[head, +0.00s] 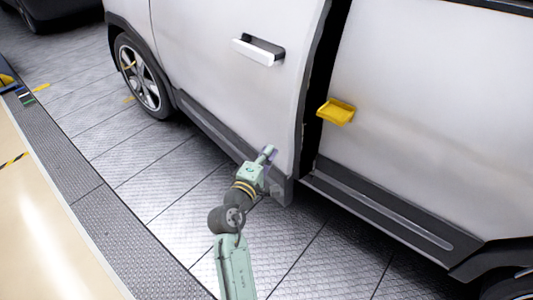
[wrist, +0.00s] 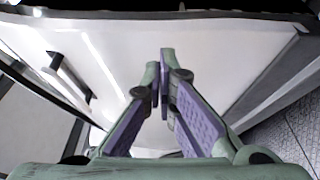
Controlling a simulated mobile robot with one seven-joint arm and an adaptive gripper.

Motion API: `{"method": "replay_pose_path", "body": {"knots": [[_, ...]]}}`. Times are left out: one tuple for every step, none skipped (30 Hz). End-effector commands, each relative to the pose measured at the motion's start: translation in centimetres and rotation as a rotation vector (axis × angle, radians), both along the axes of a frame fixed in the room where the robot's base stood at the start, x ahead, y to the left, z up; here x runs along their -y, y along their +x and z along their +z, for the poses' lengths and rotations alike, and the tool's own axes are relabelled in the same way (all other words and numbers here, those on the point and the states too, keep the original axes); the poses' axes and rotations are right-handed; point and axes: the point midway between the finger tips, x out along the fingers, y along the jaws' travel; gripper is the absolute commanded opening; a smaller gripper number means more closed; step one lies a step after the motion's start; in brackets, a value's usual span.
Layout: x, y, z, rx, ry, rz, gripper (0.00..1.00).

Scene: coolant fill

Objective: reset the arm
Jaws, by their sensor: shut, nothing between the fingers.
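My gripper (head: 268,154) is at the end of my green arm, low in front of the white car door (head: 215,75) in the head view. In the wrist view my gripper (wrist: 164,75) has its two purple-padded fingers meeting at the tips, shut and empty. The door's white panel (wrist: 225,50) lies beyond the fingers there. I cannot tell whether the fingertips touch the door.
The door has a white and black handle (head: 259,50). A yellow handle (head: 336,111) sits on the panel to its right. A dark sill (head: 380,213) runs below. The tiled metal floor (head: 120,165) is clear on the left.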

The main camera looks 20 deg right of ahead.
Motion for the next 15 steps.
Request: {"method": "replay_pose_path", "body": {"knots": [[0.1, 0.0, 0.0, 0.000, 0.000, 0.000, 0.00], [0.1, 0.1, 0.0, 0.000, 0.000, 0.000, 0.00], [0.1, 0.1, 0.0, 0.000, 0.000, 0.000, 0.00], [0.2, 0.1, 0.0, 0.000, 0.000, 0.000, 0.00], [0.2, 0.1, 0.0, 0.000, 0.000, 0.000, 0.00], [0.2, 0.1, 0.0, 0.000, 0.000, 0.000, 0.00], [0.2, 0.1, 0.0, 0.000, 0.000, 0.000, 0.00], [0.2, 0.1, 0.0, 0.000, 0.000, 0.000, 0.00], [0.2, 0.1, 0.0, 0.000, 0.000, 0.001, 0.00], [0.2, 0.1, 0.0, 0.000, 0.000, 0.001, 0.00], [0.2, 0.2, 0.0, 0.001, 0.001, 0.001, 0.00], [-0.3, 0.4, 0.3, 0.012, 0.007, 0.014, 0.00], [-0.9, 0.8, 0.7, 0.026, 0.015, 0.029, 0.00], [-1.6, 1.2, 1.2, 0.043, 0.025, 0.049, 0.00], [-3.0, 1.8, 2.0, 0.073, 0.042, 0.084, 0.00]]}}
